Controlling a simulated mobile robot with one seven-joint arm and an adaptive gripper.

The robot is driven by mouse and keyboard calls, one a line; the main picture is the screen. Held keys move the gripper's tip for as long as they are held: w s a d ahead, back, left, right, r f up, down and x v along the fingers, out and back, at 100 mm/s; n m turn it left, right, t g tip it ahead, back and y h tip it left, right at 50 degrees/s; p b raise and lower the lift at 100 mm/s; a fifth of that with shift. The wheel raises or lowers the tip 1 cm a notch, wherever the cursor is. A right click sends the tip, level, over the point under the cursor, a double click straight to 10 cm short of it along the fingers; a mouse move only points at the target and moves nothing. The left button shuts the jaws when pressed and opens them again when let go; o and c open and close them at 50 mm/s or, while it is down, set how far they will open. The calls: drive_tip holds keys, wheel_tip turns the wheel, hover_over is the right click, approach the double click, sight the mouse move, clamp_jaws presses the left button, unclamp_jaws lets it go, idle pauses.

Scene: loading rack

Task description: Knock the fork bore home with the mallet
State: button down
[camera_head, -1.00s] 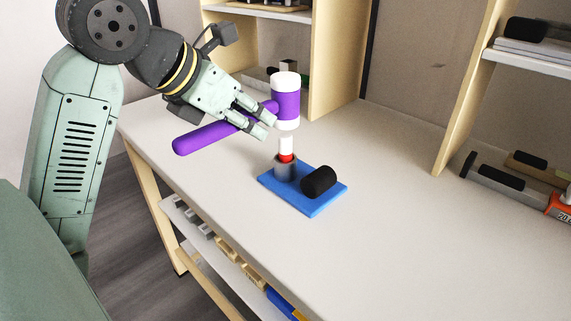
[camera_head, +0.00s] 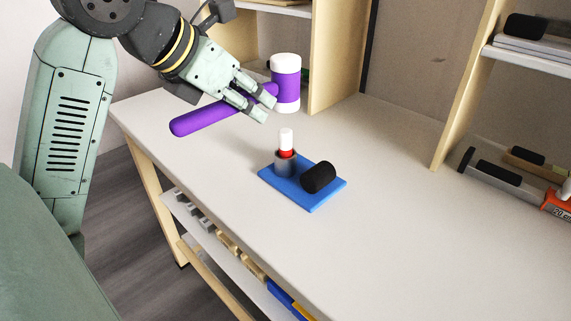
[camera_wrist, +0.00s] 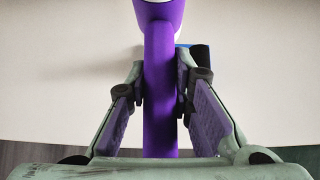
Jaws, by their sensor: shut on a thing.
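A mallet has a purple handle (camera_head: 205,118) and an upright purple head (camera_head: 286,92) with white faces. My gripper (camera_head: 262,108) is shut on the handle near the head and holds the mallet above the table. The wrist view shows the handle (camera_wrist: 160,110) between the fingers. Below the head, a grey cylinder (camera_head: 284,168) stands on a blue plate (camera_head: 308,205). A white-topped pin (camera_head: 286,138) with a red band stands upright in it. A gap separates the head from the pin. A black roller-like piece (camera_head: 318,177) sits on the plate's right side.
The pale tabletop (camera_head: 400,220) is clear around the plate. Wooden shelf uprights (camera_head: 337,60) stand at the back. Grey items with black tops (camera_head: 495,178) lie at the right. A lower shelf (camera_head: 215,240) under the front edge holds several parts.

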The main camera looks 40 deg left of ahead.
wheel_tip(320, 180, down, 5)
drive_tip(key=b, duration=0.3)
drive_tip(key=shift+r, duration=0.3)
drive_tip(key=shift+r+p, duration=1.4)
drive_tip(key=shift+r, duration=0.95)
drive_tip(key=shift+f, duration=0.15)
